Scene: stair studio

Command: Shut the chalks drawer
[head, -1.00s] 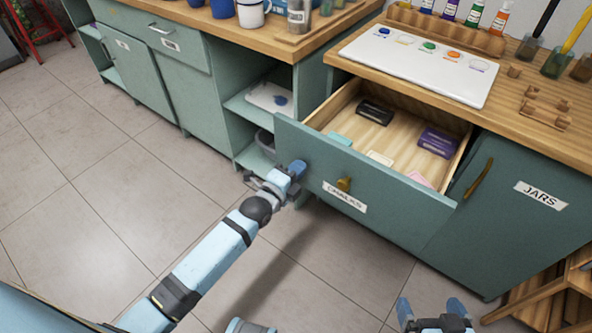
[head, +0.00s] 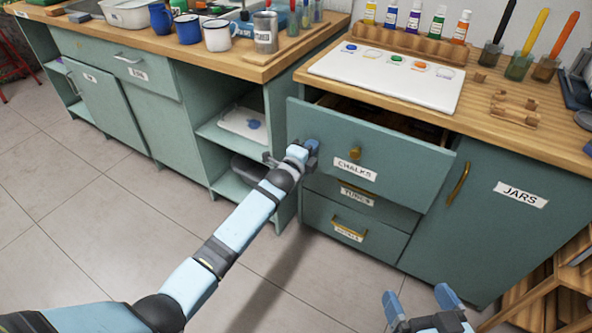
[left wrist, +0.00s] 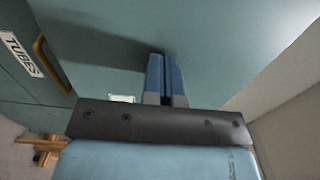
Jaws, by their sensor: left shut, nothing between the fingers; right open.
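The chalks drawer (head: 385,150) is the top drawer of the teal cabinet in the head view. My left gripper (head: 309,150) is shut and empty, at the left part of the drawer front. In the left wrist view its closed fingertips (left wrist: 165,62) point at a teal panel and appear to touch it or nearly so. My right gripper (head: 418,298) is open and empty, low in front of the cabinet, away from the drawer.
Below are the tubes drawer (head: 362,200) and another labelled drawer (head: 350,228), both shut. The JARS door (head: 500,205) is at the right. A white paint palette (head: 385,80) lies on the wooden counter. Open shelves (head: 238,140) stand left of the drawers. The tiled floor in front is clear.

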